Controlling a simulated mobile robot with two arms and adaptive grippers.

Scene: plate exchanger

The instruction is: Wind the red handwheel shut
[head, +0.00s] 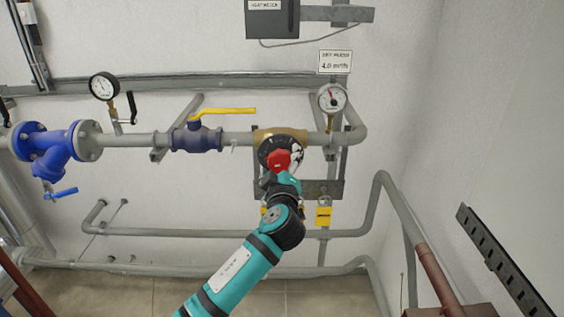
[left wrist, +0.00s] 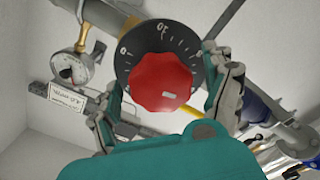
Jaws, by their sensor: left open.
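The red handwheel (head: 279,158) sits on the front of a brass valve body (head: 268,134) in the grey pipe, in front of a black dial. In the left wrist view the lobed red handwheel (left wrist: 161,83) has a small pale mark, and the black dial (left wrist: 205,75) behind it carries white numbers and ticks. My left gripper (left wrist: 165,88) is open, with one finger on each side of the handwheel. In the head view my left gripper (head: 289,165) partly covers the dial. I cannot tell whether the fingers touch the handwheel. My right gripper is not in view.
A round gauge (head: 331,98) stands right of the valve, below a white sign (head: 335,62). A ball valve with a yellow lever (head: 224,111) and a blue strainer (head: 50,147) lie to the left. Lower pipes cross near my arm.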

